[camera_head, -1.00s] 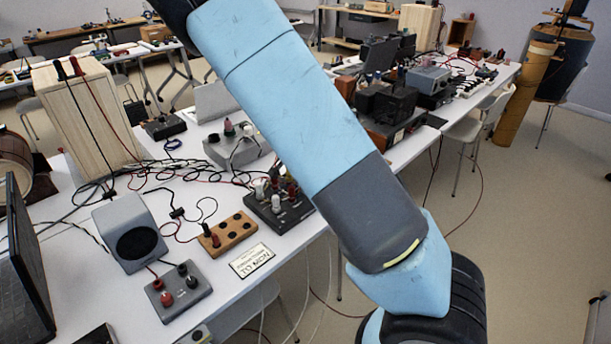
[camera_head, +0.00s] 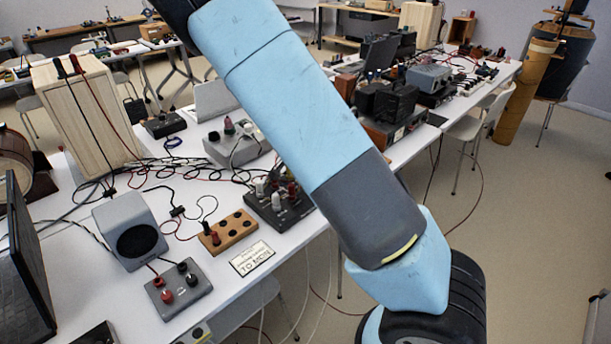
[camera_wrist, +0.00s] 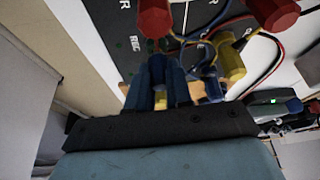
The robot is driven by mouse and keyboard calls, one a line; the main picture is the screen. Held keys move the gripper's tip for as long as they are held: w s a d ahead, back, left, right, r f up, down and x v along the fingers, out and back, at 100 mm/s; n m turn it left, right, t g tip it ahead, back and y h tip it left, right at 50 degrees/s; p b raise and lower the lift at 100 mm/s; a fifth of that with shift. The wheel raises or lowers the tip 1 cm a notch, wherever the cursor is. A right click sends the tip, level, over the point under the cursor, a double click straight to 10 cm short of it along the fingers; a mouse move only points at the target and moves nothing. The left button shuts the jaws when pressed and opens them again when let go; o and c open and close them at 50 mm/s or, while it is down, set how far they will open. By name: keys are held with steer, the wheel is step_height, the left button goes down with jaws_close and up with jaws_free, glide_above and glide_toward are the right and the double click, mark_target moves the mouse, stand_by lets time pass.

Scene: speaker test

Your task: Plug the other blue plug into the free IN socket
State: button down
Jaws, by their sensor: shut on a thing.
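My gripper (camera_wrist: 158,82) shows in the wrist view, its dark blue fingers shut on the blue plug (camera_wrist: 157,66), most of which they hide. A yellow part shows between the fingers below it. The plug is in front of a dark panel (camera_wrist: 190,15) with white lettering, "REC" among it; I cannot tell whether it touches the panel. Another blue plug (camera_wrist: 207,55) seems to sit on the panel to the right, beside a yellow plug (camera_wrist: 229,62). I cannot make out the IN sockets. In the head view my gripper is out of sight and only my arm shows.
Large red plugs or knobs (camera_wrist: 155,18) and looped cables crowd the panel in the wrist view. In the head view, the white table (camera_head: 105,280) holds a grey speaker (camera_head: 130,228), a wooden socket block (camera_head: 228,230), a "TO MOVE" sign (camera_head: 252,257) and a grey box (camera_head: 180,290).

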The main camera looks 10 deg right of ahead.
steer(key=shift+f, duration=0.3)
steer(key=c, duration=1)
jaws_free()
steer(key=shift+o, duration=0.2)
steer(key=shift+r, duration=3.8)
